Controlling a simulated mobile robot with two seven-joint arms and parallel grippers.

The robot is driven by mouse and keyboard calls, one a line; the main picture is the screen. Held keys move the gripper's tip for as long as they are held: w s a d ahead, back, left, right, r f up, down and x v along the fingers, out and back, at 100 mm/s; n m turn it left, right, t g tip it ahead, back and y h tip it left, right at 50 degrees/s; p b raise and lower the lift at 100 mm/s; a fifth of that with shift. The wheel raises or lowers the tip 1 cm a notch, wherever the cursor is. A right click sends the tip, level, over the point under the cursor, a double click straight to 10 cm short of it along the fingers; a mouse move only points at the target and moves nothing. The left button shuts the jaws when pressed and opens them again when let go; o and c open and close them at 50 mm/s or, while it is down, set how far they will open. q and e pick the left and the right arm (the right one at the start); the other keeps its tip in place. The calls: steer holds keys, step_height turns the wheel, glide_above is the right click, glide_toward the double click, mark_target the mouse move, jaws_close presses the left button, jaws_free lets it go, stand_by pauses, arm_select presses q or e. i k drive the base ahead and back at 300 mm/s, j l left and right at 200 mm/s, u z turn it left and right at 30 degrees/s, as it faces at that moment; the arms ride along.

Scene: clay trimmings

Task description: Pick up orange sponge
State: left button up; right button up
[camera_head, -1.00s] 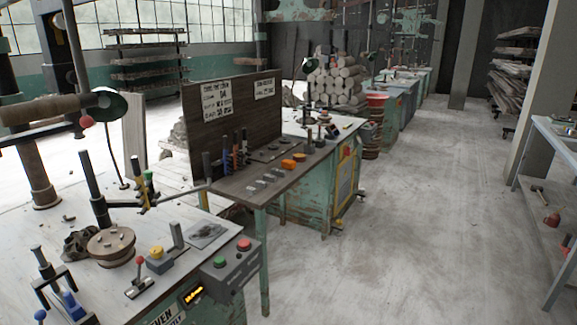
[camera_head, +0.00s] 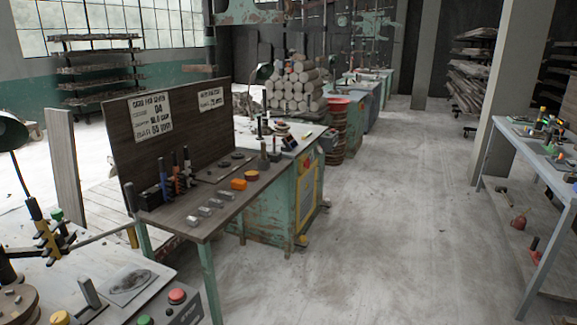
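A small orange block (camera_head: 238,184), which looks like the orange sponge, lies on the dark wooden side table (camera_head: 210,222) left of the picture's centre. A rounder orange-brown piece (camera_head: 251,175) lies just behind it to the right. Several small grey blocks (camera_head: 211,203) lie in front of it, and dark tools stand upright to its left. Neither of my grippers is in view.
A brown board (camera_head: 175,122) with two paper signs stands behind the table. A green cabinet (camera_head: 270,215) stands beyond it. A machine bench (camera_head: 110,305) is at the front left. A grey table (camera_head: 535,165) stands at the right. The floor (camera_head: 390,230) between is clear.

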mark_target(239, 184)
steer(key=i+z, duration=0.45)
steer(key=i, duration=0.85)
steer(key=i+u, duration=0.15)
steer(key=i, duration=0.25)
steer(key=i+l+u, duration=0.2)
steer(key=i, duration=0.15)
steer(key=i+l+u, duration=0.15)
steer(key=i, duration=0.25)
steer(key=i+u, duration=0.2)
steer(key=u, duration=0.25)
steer(key=i+u, duration=0.2)
steer(key=u, duration=0.2)
steer(key=i+l+u, duration=0.15)
steer(key=u, duration=0.3)
